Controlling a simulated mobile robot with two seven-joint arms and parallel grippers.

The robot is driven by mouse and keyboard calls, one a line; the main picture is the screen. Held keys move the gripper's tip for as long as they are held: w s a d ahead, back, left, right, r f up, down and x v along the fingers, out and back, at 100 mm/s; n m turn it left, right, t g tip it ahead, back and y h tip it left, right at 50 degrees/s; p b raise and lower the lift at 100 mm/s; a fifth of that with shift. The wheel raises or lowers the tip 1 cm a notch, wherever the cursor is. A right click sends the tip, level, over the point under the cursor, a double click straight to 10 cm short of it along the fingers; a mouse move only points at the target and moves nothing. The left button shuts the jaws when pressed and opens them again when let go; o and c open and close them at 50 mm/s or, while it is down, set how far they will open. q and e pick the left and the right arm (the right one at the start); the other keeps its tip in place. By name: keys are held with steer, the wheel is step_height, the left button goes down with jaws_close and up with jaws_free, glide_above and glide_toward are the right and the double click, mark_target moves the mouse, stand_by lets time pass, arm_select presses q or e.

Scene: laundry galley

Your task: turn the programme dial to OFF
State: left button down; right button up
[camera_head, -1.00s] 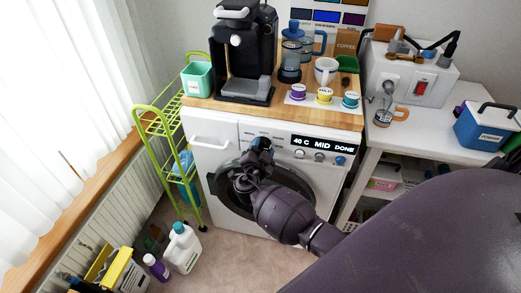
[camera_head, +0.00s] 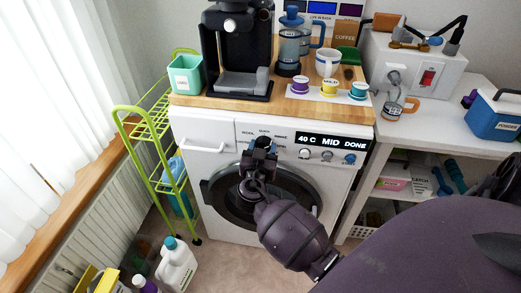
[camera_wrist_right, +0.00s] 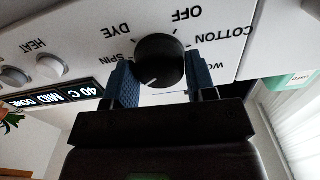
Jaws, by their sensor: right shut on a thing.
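The black round programme dial (camera_wrist_right: 160,61) sits on the washing machine's white panel, which appears upside down in the right wrist view. A pale line on the dial points to the lower left of that view, on the SPIN side. The OFF label (camera_wrist_right: 180,14) is above the dial there, away from the line. My right gripper (camera_head: 263,146) is at the panel in the head view, with its blue fingers on both sides of the dial. My left gripper is not in view.
The washer's display (camera_head: 331,142) reads "40 C MID DONE", with small knobs below it. A coffee machine (camera_head: 238,50), cups and pods stand on the wooden top (camera_head: 205,101). A green trolley (camera_head: 150,140) is at left; bottles stand on the floor.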

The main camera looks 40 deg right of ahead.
steer(key=n+p, duration=0.6)
steer(key=n, duration=1.9)
steer(key=shift+n, duration=0.3)
steer(key=n+p, duration=0.1)
steer(key=n, duration=0.1)
steer(key=shift+n, duration=0.4)
arm_select(q)
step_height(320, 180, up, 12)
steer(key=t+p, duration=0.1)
steer(key=p, duration=0.5)
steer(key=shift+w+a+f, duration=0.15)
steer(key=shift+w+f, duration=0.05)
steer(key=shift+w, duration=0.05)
arm_select(e)
steer(key=n, duration=1.1)
steer(key=shift+f+n, duration=0.2)
steer(key=shift+n, duration=0.2)
